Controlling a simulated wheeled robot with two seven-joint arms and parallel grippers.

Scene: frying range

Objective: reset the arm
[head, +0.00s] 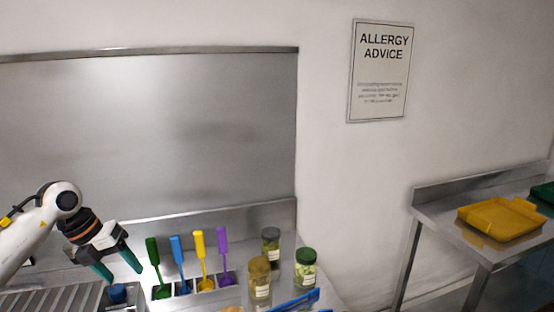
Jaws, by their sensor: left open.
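My left gripper (119,268) comes in from the left in the head view. Its two teal fingers are apart and point down and to the right. It hangs over the steel counter, just left of the green-handled utensil (153,252) and above a small dark blue object (118,293). I see nothing between the fingers. The blue object sits below the fingertips, and I cannot tell whether they touch it. My right gripper is not in view.
Blue (179,250), yellow (200,245) and purple (223,243) utensils stand in a row. Several jars, one green-lidded (305,268), stand to their right. A blue handle (296,301) lies in front. A yellow tray (500,219) rests on a side table (440,214). A ridged surface (60,298) lies below my left arm.

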